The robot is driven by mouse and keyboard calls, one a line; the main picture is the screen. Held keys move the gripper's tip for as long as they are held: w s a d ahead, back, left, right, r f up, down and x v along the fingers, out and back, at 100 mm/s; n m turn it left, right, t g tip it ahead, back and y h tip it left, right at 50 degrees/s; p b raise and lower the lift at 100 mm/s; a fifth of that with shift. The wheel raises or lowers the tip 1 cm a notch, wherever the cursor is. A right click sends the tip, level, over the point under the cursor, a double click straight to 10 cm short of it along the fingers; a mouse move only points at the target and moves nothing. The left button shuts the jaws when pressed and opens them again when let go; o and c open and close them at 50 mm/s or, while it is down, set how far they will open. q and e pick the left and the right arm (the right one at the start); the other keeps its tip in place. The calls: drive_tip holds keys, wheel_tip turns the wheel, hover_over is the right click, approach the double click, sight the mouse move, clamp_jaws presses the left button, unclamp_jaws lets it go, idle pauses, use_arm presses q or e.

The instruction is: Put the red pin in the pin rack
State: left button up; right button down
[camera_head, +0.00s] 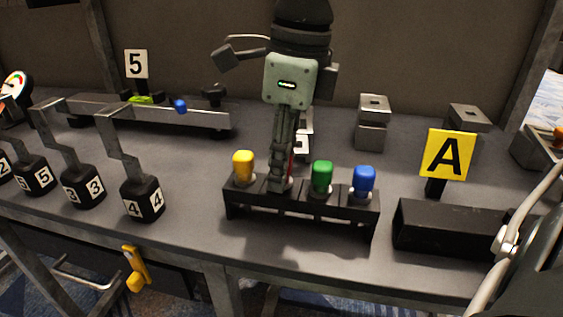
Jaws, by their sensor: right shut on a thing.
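The black pin rack (300,212) stands near the front of the table. It holds a yellow pin (243,168), a green pin (322,178) and a blue pin (364,181), all upright. My right gripper (279,182) points down at the slot between the yellow and green pins, with its fingers shut. A thin strip of the red pin (291,168) shows beside the fingers, which hide most of it. I cannot tell how deep the pin sits in its slot. My left gripper is not in view.
Numbered black blocks with metal levers (142,199) stand to the left. A black box (447,229) and a yellow "A" sign (447,155) are to the right. A metal rail (175,118) with a "5" sign (136,64) and grey blocks (373,122) lie behind the rack.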

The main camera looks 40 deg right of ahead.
drive_tip(key=c, duration=1.1)
unclamp_jaws()
drive_tip(key=shift+c, duration=0.2)
drive_tip(key=shift+o, duration=0.6)
drive_tip(key=o, duration=0.3)
drive_tip(key=shift+o, duration=0.2)
drive_tip(key=shift+r+p, duration=2.25)
drive_tip(key=shift+r, duration=1.25)
